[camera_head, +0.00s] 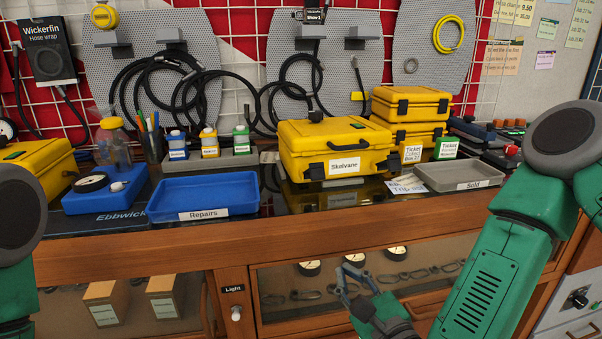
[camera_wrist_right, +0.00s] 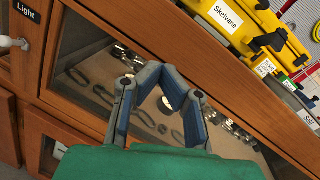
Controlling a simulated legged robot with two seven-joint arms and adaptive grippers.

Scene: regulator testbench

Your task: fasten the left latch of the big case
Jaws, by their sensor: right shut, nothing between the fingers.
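The big yellow case (camera_head: 300,140), labelled Skelvane, stands closed-looking on the counter in the head view, with a black handle on its front. Its left latch (camera_head: 315,172) is a black piece at the front left; I cannot tell whether it is fastened. Its right latch (camera_head: 393,161) is at the front right. Part of the case (camera_wrist_right: 222,12) shows at the top of the right wrist view. My right gripper (camera_head: 347,272) is shut and empty, below the counter edge in front of the glass drawer; its fingertips meet in the wrist view (camera_wrist_right: 155,70). My left gripper is out of view.
A blue Repairs tray (camera_head: 205,214) lies left of the case and a grey Sold tray (camera_head: 462,190) right of it. Smaller yellow cases (camera_head: 411,103) are stacked behind. The wooden counter edge (camera_head: 300,233) lies between my right gripper and the case.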

